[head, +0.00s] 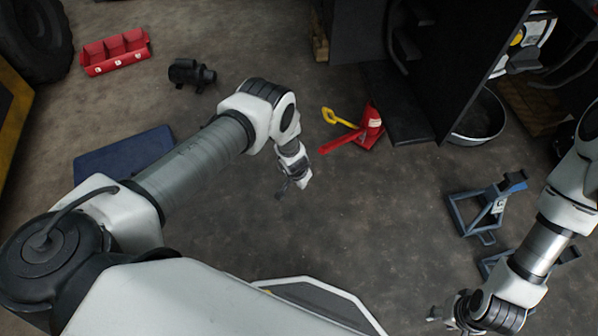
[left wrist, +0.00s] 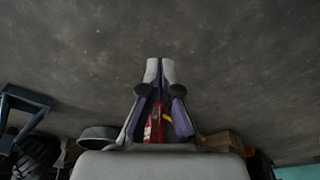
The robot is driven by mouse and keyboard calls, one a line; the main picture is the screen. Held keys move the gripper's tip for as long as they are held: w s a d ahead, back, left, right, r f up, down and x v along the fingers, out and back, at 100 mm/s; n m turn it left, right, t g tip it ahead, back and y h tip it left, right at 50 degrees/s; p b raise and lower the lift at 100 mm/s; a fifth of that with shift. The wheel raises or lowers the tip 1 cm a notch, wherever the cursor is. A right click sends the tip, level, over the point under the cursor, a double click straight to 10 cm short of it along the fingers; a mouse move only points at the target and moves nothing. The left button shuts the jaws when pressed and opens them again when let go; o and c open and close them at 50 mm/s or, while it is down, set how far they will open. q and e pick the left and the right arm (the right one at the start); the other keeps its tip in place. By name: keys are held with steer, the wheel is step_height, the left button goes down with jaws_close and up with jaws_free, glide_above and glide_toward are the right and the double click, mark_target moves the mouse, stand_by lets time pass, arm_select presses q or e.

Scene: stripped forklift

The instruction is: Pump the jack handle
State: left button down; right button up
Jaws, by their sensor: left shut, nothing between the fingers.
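The red jack (head: 371,124) stands on the floor near the middle of the head view. A red bar (head: 338,143) points from it to the lower left, and a yellow piece with a loop end (head: 337,117) reaches to the upper left. My left gripper (head: 283,190) is shut and empty, left of and below the jack and apart from it. In the left wrist view the left fingers (left wrist: 160,66) meet at the tips; part of the red jack (left wrist: 153,128) shows between them, farther back. My right gripper (head: 445,317) is at the bottom right, far from the jack; its opening is unclear.
A dark forklift body (head: 450,60) stands right of the jack, with a round basin (head: 481,118) beside it. Blue-grey stands (head: 488,205) are at the right. A red bin (head: 115,52), a black motor-like part (head: 191,74) and a blue mat (head: 122,155) lie left. The middle floor is clear.

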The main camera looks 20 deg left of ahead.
arm_select(q)
steer(key=s+r+p, duration=0.1)
steer(key=p, duration=0.1)
steer(key=shift+s+a+r+p, duration=0.2)
steer(key=shift+p, duration=0.2)
arm_select(e)
step_height(320, 180, up, 5)
steer(key=shift+f, duration=0.2)
